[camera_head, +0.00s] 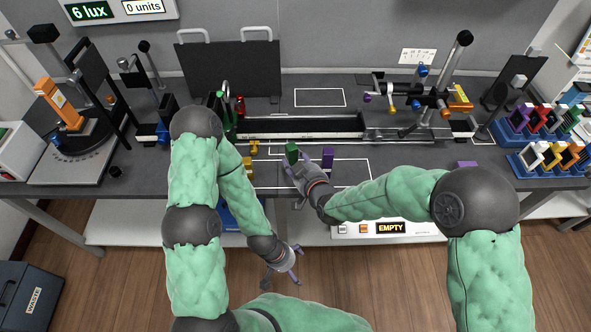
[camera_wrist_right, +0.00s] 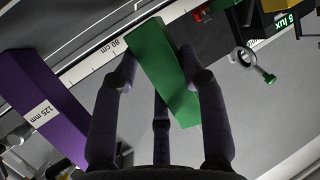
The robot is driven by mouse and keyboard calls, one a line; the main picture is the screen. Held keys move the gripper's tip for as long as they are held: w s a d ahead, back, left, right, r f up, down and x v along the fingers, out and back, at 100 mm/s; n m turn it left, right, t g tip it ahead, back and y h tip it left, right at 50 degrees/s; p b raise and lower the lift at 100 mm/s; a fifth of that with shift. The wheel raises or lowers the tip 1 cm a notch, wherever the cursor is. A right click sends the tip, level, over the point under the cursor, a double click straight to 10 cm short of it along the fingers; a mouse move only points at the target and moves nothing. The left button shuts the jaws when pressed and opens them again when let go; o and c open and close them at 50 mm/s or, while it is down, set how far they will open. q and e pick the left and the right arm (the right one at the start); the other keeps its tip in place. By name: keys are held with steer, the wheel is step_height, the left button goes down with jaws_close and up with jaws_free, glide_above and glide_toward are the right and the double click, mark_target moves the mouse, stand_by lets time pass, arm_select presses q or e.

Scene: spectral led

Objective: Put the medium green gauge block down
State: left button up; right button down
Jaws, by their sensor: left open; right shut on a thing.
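The green gauge block (camera_head: 292,152) is in my right gripper (camera_head: 301,170), near the front of the bench, just before the long rail. In the right wrist view the green block (camera_wrist_right: 162,68) is held between the dark fingers of the right gripper (camera_wrist_right: 160,90), tilted in the picture. I cannot tell whether its lower end touches the bench. A purple gauge block (camera_head: 327,158) stands right beside it; in the wrist view the purple block (camera_wrist_right: 42,108) bears a "125 mm" label. My left gripper (camera_head: 284,272) is open and empty, low in front of the bench.
The rail (camera_head: 290,134) with its scale runs behind the green block. Small yellow pieces (camera_head: 250,163) lie to the left. White outlines (camera_head: 352,172) mark the bench top around the blocks. An optical stand (camera_head: 430,100) is at right; a sign reading "EMPTY" (camera_head: 390,228) is below the bench.

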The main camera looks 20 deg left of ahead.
step_height(320, 180, down, 4)
steer(key=shift+r+b, duration=0.25)
steer(key=shift+b, duration=0.4)
steer(key=shift+r, duration=0.15)
steer(key=shift+f, duration=0.2)
steer(key=c, duration=0.7)
jaws_free()
steer(key=shift+r, duration=0.15)
